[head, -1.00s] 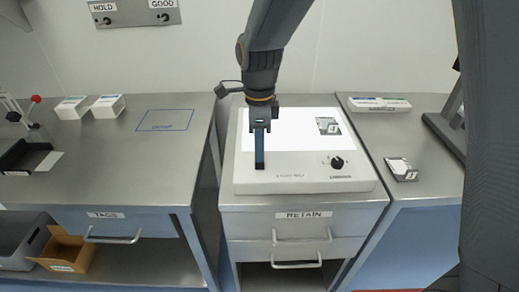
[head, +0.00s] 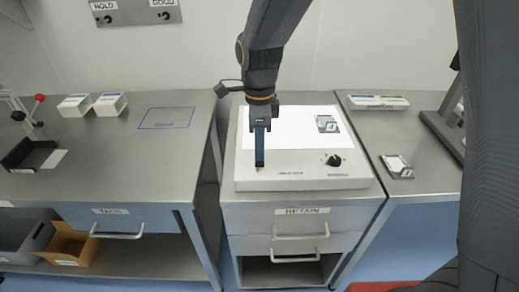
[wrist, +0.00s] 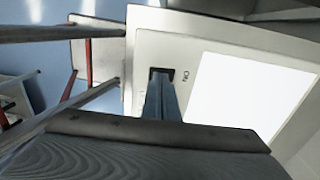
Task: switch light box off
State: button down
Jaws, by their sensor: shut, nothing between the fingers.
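The light box (head: 300,178) is a pale, flat box on the middle cabinet, and its top panel (head: 290,128) looks bright white. The panel is also plain white in the wrist view (wrist: 240,95). My gripper (head: 260,164) is shut and empty, pointing down at the left front of the box. In the wrist view my shut fingers (wrist: 160,82) reach a dark rectangular switch (wrist: 161,71), with small lettering beside it. The fingers cover most of the switch, so its position and any contact cannot be told.
A black knob (head: 333,160) is at the box's front right. A small card-like item (head: 327,123) lies on the panel. Another small item (head: 397,166) lies on the right counter. A blue outlined area (head: 167,118) on the left counter is clear.

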notch_tip(320, 180, up, 13)
jog(key=w, duration=0.2)
jog(key=shift+b, duration=0.3)
jog(key=shift+f, duration=0.1)
jog(key=s+d+f+n+t+b, duration=0.1)
jog(key=s+d+f+n, duration=0.4)
jog(key=d, duration=0.5)
jog(key=s+d+f+n+t+b, duration=0.1)
jog(key=s+d+f+n, duration=0.3)
jog(key=d+f+n, duration=0.5)
jog(key=d+n, duration=0.2)
jog(key=shift+s+n+b, duration=0.3)
jog(key=shift+s+n, duration=0.1)
jog(key=c, duration=1.8)
grip_release()
jog(key=shift+s+d+f+n, duration=0.15)
jog(key=shift+s+f+n, duration=0.05)
jog(key=shift+f+n, duration=0.1)
jog(key=shift+o, duration=0.2)
jog(key=shift+d+r, duration=0.1)
